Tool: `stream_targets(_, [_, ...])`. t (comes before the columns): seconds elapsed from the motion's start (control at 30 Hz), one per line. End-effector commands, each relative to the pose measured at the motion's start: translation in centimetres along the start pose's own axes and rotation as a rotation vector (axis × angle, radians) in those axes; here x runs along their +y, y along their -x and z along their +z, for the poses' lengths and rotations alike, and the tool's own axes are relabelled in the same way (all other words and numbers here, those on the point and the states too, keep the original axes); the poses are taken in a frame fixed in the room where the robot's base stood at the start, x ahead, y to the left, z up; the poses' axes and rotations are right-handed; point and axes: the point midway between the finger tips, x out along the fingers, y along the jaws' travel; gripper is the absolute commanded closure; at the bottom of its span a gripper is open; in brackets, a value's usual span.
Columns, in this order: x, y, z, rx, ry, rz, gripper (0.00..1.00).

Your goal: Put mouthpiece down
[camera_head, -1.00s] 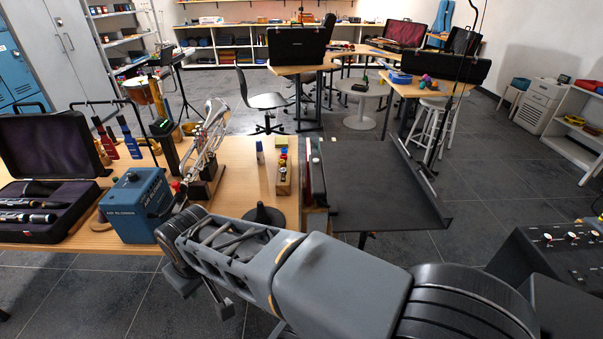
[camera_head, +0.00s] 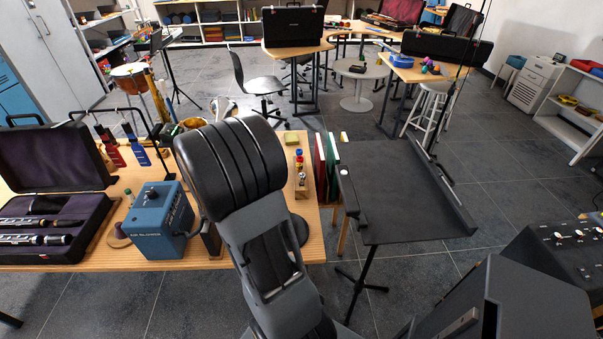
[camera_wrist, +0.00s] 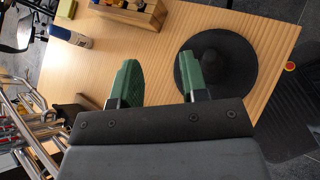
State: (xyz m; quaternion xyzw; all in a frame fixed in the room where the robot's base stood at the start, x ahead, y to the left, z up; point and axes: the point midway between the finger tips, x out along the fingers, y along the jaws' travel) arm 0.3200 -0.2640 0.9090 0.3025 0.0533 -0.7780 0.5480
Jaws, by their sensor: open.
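My gripper (camera_wrist: 158,82) is open in the wrist view, with two green-padded fingers apart and nothing between them. It is above the wooden tabletop (camera_wrist: 165,50). Its right finger overlaps the edge of a black round base with a raised centre (camera_wrist: 225,60). No mouthpiece can be made out for certain. A wooden block (camera_head: 302,190) with small coloured and silver pieces stands on the table in the head view; these are too small to identify. It also shows at the top of the wrist view (camera_wrist: 150,17). In the head view my arm hides the gripper.
A blue box (camera_head: 158,222) and an open black instrument case (camera_head: 85,240) stand left on the table. A silver-keyed instrument (camera_wrist: 25,115) is at the wrist view's left. A white-and-blue bottle (camera_wrist: 70,37) lies beyond. A black music stand (camera_head: 395,190) is right of the table.

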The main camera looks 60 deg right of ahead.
Motion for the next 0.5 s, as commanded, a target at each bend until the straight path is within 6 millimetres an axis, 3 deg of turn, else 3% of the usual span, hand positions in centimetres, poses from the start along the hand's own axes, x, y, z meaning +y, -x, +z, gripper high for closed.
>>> stream_targets(0.2, [2.1,-3.0,1.0,-0.117,0.254,0.074,0.6])
stream_targets(0.37, [2.8,-4.7,1.1,-0.148,0.329,0.099,0.6])
stream_targets(0.5, [3.1,-7.2,1.4,-0.152,0.343,0.102,0.6])
